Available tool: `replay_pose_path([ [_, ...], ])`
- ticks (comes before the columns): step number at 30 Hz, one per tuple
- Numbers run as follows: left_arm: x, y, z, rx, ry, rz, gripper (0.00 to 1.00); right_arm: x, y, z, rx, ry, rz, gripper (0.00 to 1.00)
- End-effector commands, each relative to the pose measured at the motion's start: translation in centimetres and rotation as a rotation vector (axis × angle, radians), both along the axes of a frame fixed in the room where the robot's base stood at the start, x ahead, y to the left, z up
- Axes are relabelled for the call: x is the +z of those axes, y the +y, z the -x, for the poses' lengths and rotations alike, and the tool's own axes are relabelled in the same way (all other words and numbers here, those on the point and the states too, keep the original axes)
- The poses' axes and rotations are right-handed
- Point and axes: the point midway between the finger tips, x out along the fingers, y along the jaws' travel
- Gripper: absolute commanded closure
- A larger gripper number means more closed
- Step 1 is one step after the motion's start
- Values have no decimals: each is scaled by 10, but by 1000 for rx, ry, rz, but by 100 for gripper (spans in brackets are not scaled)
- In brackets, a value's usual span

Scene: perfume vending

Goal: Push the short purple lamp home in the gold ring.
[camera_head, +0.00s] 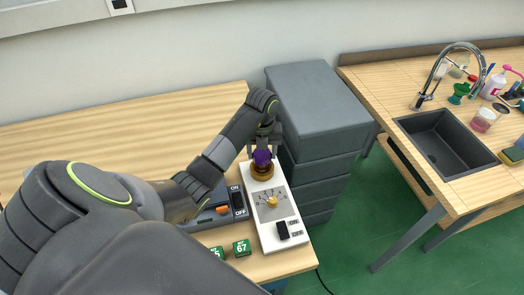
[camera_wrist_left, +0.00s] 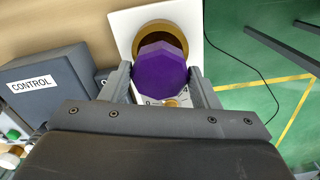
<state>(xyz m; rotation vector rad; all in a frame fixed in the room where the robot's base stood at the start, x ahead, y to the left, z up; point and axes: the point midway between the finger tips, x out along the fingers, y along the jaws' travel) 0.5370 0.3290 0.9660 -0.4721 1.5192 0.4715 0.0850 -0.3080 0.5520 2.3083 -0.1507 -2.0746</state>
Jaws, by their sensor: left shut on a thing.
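The short purple lamp (camera_head: 262,157) is faceted and sits at the gold ring (camera_head: 262,172) on the far end of a white panel (camera_head: 252,205). My left gripper (camera_head: 264,146) is above the ring with its fingers on either side of the lamp. In the left wrist view the lamp (camera_wrist_left: 160,68) is between the two fingers (camera_wrist_left: 160,85), and the gold ring (camera_wrist_left: 158,27) shows behind it with a dark opening. The lamp covers part of the ring, so I cannot tell how deep it sits. My right gripper is not in view.
The panel also has a dial with a gold knob (camera_head: 272,201) and a black switch (camera_head: 282,230). A grey control box (camera_head: 236,200) stands beside it, with green number tags (camera_head: 242,248) in front. Grey drawers (camera_head: 318,110) stand close behind on the right. A sink (camera_head: 445,140) is farther right.

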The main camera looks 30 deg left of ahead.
Motion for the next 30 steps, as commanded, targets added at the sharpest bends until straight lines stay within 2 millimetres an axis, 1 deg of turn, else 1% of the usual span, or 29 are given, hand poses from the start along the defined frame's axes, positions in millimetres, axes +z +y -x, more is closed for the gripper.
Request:
replay_pose_path([
  [17, -1, 0, 0, 0, -1, -1, 61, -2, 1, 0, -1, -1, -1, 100],
  [30, -7, 0, 0, 0, 0, 0, 61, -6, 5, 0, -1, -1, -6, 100],
])
